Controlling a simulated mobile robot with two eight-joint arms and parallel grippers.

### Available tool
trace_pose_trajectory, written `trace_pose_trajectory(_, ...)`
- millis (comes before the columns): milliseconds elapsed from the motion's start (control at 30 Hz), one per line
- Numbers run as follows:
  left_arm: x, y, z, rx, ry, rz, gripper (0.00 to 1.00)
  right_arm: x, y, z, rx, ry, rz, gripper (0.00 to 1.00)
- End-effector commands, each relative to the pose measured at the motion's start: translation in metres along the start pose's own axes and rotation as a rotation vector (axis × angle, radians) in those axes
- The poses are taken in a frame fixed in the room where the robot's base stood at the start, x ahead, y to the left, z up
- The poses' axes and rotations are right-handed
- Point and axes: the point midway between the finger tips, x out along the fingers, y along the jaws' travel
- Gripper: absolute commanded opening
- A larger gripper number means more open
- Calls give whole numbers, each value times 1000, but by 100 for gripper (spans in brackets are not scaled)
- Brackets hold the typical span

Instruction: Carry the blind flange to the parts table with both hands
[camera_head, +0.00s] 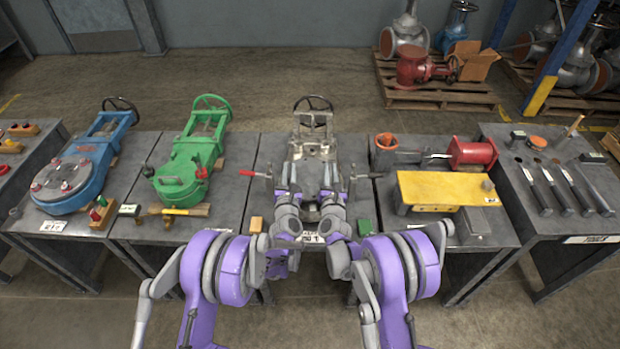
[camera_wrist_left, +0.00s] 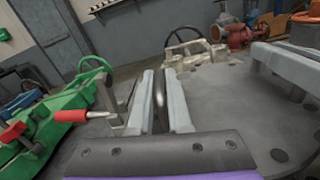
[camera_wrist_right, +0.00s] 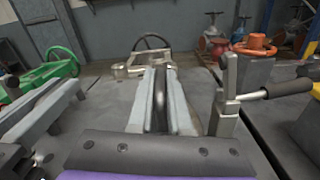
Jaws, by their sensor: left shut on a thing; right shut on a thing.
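The blind flange looks to be the grey metal plate with dark bolt holes (camera_wrist_left: 225,105) in the left wrist view. It lies by the grey valve (camera_head: 314,140) on the middle table, largely hidden by my arms in the head view. My left gripper (camera_head: 296,188) is shut on a narrow metal part at the left side, shown between its fingers in its wrist view (camera_wrist_left: 159,85). My right gripper (camera_head: 332,188) is shut on a similar part at the right side (camera_wrist_right: 160,88). I cannot tell whether the flange is clear of what is below. No table sign reading "parts" is legible.
A red-handled clamp (camera_head: 252,173) and a black-handled clamp (camera_head: 368,176) flank the valve. Green (camera_head: 188,165) and blue (camera_head: 78,180) valves stand left. A yellow plate (camera_head: 440,188) and red part (camera_head: 472,153) occupy the right table, beside a tools table (camera_head: 540,222).

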Motion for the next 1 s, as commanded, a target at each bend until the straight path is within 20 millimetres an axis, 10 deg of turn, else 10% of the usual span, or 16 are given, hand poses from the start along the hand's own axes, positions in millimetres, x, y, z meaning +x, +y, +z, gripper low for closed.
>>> trace_pose_trajectory(1000,8,10,61,1,-18,0,0,9,12,62,0,-21,2,0)
